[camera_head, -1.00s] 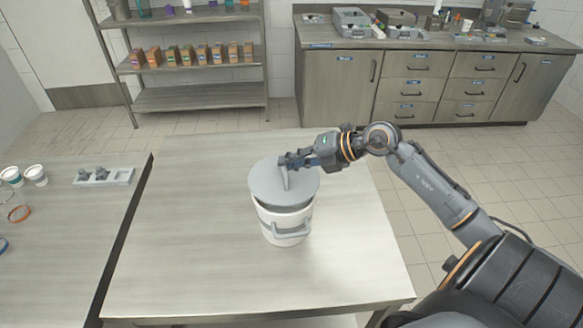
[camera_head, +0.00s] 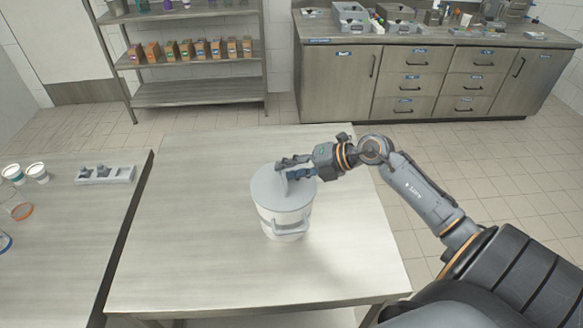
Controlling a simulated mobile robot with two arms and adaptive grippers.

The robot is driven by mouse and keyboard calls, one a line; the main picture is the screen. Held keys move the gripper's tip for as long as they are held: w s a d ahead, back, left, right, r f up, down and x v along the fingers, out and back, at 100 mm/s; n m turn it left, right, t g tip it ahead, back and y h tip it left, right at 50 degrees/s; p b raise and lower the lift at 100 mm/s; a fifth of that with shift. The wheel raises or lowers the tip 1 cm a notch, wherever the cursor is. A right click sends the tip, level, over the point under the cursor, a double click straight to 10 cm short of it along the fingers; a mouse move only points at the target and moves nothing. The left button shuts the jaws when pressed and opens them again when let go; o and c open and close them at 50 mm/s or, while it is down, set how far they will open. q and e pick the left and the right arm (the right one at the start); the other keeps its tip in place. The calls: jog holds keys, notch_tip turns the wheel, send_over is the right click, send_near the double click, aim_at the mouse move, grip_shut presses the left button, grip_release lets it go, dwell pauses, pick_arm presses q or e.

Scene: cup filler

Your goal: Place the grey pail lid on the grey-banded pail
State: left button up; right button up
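The grey pail lid (camera_head: 267,189) lies flat on top of the grey-banded pail (camera_head: 284,222), covering its mouth. The pail is white with a grey band and a grey handle at its front, and it stands upright on the table. The lid has an upright grey grip at its middle. My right gripper (camera_head: 284,168) is at the top of this grip, its two fingers spread apart. I cannot tell whether a finger still touches the grip. My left gripper is not in view.
The table (camera_head: 180,240) is bare around the pail. A side table at left holds white cups (camera_head: 38,172), a grey tray (camera_head: 106,175) and ring-shaped items. A shelf with several small boxes (camera_head: 200,49) and a drawer cabinet (camera_head: 410,82) stand behind.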

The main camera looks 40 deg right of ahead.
jog(key=shift+s+d, duration=0.1)
jog(key=shift+s+d+r, duration=0.15)
jog(key=shift+s+d, duration=0.05)
jog(key=b+v, duration=0.3)
jog(key=v, duration=0.8)
jog(key=shift+s, duration=0.1)
